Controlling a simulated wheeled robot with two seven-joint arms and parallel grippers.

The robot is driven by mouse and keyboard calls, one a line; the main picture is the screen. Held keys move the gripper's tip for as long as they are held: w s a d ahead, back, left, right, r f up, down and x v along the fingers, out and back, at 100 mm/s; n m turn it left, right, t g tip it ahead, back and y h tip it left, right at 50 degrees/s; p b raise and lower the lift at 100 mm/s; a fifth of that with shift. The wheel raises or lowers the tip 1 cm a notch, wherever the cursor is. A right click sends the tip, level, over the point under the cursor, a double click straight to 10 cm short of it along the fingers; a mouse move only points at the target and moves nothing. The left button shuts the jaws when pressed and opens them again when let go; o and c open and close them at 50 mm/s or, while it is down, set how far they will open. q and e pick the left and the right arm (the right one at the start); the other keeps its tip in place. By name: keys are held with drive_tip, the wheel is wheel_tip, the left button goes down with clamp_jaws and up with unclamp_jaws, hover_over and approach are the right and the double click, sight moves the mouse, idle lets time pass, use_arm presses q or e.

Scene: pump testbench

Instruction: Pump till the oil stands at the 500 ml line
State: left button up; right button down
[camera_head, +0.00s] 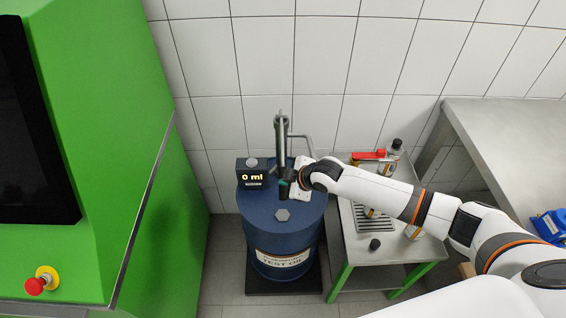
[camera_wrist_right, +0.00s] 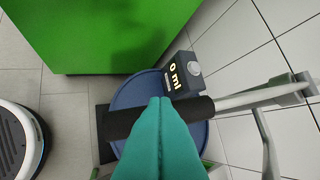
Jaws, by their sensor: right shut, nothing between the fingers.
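A dark meter (camera_head: 254,174) on the drum top reads "0 ml", also in the wrist view (camera_wrist_right: 174,78). The lever's black grip (camera_wrist_right: 124,122) runs across the wrist view. My right gripper (camera_wrist_right: 160,103) has its teal fingers closed together, overlapping the grip in the picture, with nothing between them. Whether they touch it I cannot tell. My left gripper is out of view.
A metal side table (camera_head: 340,268) with green legs stands right of the drum, holding a dark-capped bottle (camera_head: 395,149) and a red object (camera_head: 368,155). A green cabinet (camera_head: 150,200) with a red emergency button (camera_head: 36,285) is on the left. A grey bench (camera_head: 490,135) stands right.

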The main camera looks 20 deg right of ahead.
wheel_tip(320, 180, up, 10)
drive_tip(key=w+p, duration=0.1)
drive_tip(key=p, duration=0.7)
drive_tip(key=shift+d, duration=0.15)
idle(0.4)
drive_tip(key=shift+w+d+r+p, duration=0.1)
drive_tip(key=shift+w+r+p, duration=0.1)
drive_tip(key=shift+r, duration=1.05)
drive_tip(key=shift+w+r+p, duration=0.1)
drive_tip(key=shift+r+p, duration=0.05)
drive_tip(key=shift+r, duration=1.1)
